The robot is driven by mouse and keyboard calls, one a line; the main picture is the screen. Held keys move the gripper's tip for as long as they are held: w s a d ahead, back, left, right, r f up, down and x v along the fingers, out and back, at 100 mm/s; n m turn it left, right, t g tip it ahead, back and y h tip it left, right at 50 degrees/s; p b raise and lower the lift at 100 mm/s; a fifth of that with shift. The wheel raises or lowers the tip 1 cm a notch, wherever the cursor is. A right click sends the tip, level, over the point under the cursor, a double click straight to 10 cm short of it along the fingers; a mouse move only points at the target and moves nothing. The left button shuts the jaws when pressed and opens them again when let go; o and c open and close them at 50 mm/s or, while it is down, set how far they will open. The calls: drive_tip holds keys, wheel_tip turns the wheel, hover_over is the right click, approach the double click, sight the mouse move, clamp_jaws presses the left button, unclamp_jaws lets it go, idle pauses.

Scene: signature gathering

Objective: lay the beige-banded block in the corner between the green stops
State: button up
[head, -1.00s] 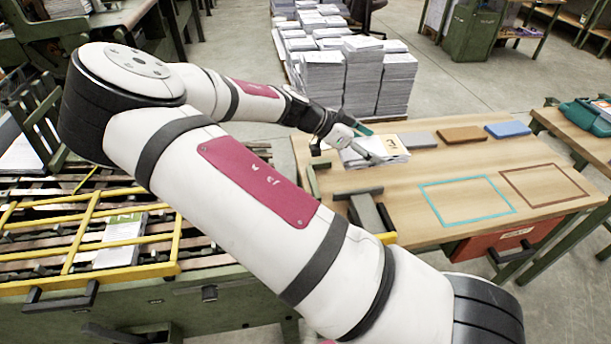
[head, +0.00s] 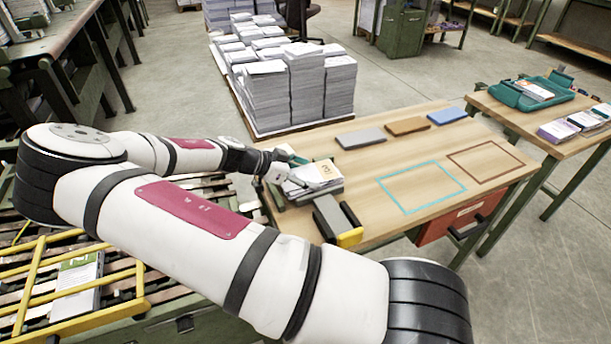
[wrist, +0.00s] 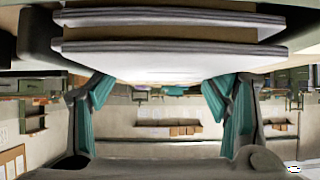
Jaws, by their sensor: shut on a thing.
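The beige-banded block (head: 325,171), a pale stack of sheets with a printed beige band, is at the near-left corner of the wooden table. My gripper (head: 285,163) is shut on it from the left. In the wrist view the block's layered pale edges (wrist: 170,47) fill the top, between the teal-padded fingers (wrist: 155,95). My arm hides part of the corner.
Grey (head: 361,138), brown (head: 407,126) and blue (head: 447,116) slabs lie along the table's back. Cyan (head: 421,188) and brown (head: 485,160) outlines mark bare tabletop at right. Paper stacks (head: 322,88) stand behind. A yellow-railed conveyor (head: 75,310) is at left.

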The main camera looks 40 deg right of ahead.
drive_tip(key=shift+f, duration=0.2)
drive_tip(key=o, duration=1.2)
